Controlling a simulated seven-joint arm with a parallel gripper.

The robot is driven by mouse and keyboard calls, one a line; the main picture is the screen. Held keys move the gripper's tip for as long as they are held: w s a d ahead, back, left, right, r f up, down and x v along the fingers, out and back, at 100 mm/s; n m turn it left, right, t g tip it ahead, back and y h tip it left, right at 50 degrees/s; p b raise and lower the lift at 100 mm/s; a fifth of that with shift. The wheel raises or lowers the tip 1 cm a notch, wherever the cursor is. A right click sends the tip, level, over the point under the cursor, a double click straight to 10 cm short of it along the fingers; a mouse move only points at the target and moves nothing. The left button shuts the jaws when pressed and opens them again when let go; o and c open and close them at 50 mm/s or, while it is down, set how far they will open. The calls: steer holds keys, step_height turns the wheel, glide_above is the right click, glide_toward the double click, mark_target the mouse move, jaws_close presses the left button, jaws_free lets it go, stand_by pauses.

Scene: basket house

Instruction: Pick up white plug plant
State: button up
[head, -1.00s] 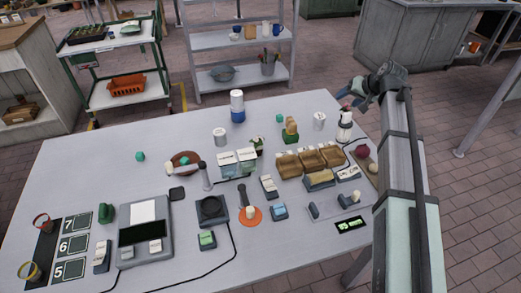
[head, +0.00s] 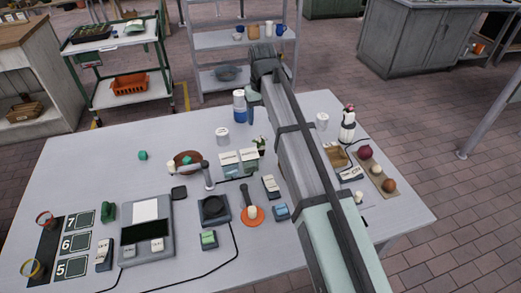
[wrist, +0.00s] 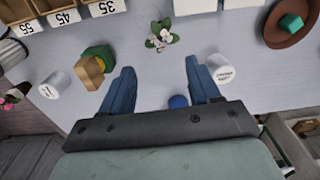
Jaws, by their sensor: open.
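The white plug plant (wrist: 162,37), a small green plant with white flowers, stands upright in the wrist view just beyond my fingertips. In the head view it (head: 260,146) is beside the left edge of my arm, behind the small pale boxes; its base is partly hidden. My gripper (wrist: 160,64) is open, its two blue fingers spread wide. Bare table shows between the fingertips, and the plant is apart from both.
A white canister (wrist: 222,69) is close beside the right finger. A yellow and green object (wrist: 95,66) is near the left finger, with another white canister (wrist: 57,83) farther left. A blue round object (wrist: 178,101) shows between the finger bases. A brown bowl (wrist: 274,34) is at upper right.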

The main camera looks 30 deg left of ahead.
mark_target(260, 143)
steer(key=f, duration=0.8)
steer(key=shift+s+a+f, duration=0.2)
steer(key=shift+s+f, duration=0.1)
steer(key=shift+s, duration=0.1)
steer(key=shift+d+f, duration=0.25)
steer(key=shift+f, duration=0.45)
steer(key=shift+d+f, duration=0.1)
steer(key=shift+f, duration=1.8)
steer(key=shift+c, duration=0.2)
steer(key=c, duration=1)
steer(key=shift+r, duration=0.15)
